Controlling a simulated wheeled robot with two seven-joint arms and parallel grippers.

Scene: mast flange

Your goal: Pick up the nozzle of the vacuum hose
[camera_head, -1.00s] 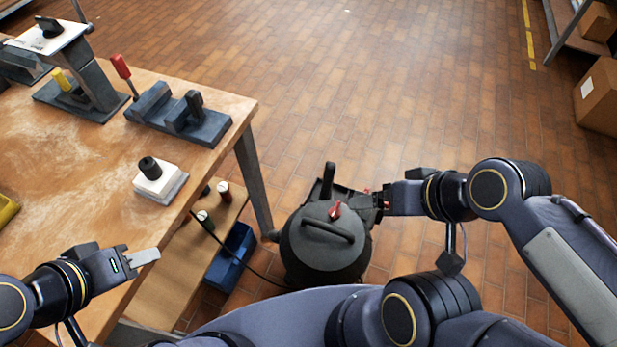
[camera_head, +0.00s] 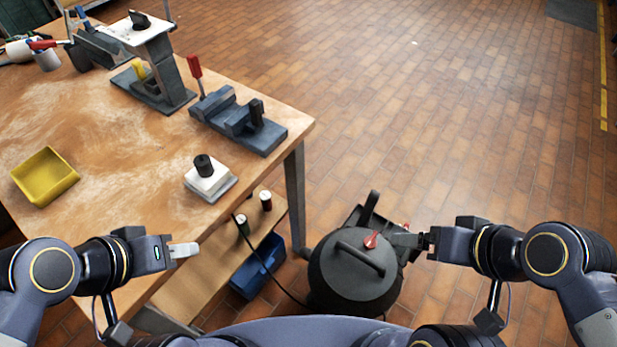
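A round black vacuum (camera_head: 345,285) with a curved handle and a small red part on top stands on the floor right of the workbench. A dark upright piece (camera_head: 371,208) rises behind it; I cannot tell whether it is the hose or its nozzle. My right gripper (camera_head: 425,242) is at the vacuum's right side, its dark fingertips against or just beside a dark part there. Whether it holds that part is unclear. My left gripper (camera_head: 184,250) is over the front edge of the workbench, apart from everything. Its pale fingers show side-on, so their gap is hidden.
The wooden workbench (camera_head: 110,175) holds a yellow tray (camera_head: 45,176), a white block with a black knob (camera_head: 209,178), a blue-grey vise (camera_head: 240,120) and a grey stand (camera_head: 160,80). A blue bin (camera_head: 258,267) sits below. The floor beyond is clear.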

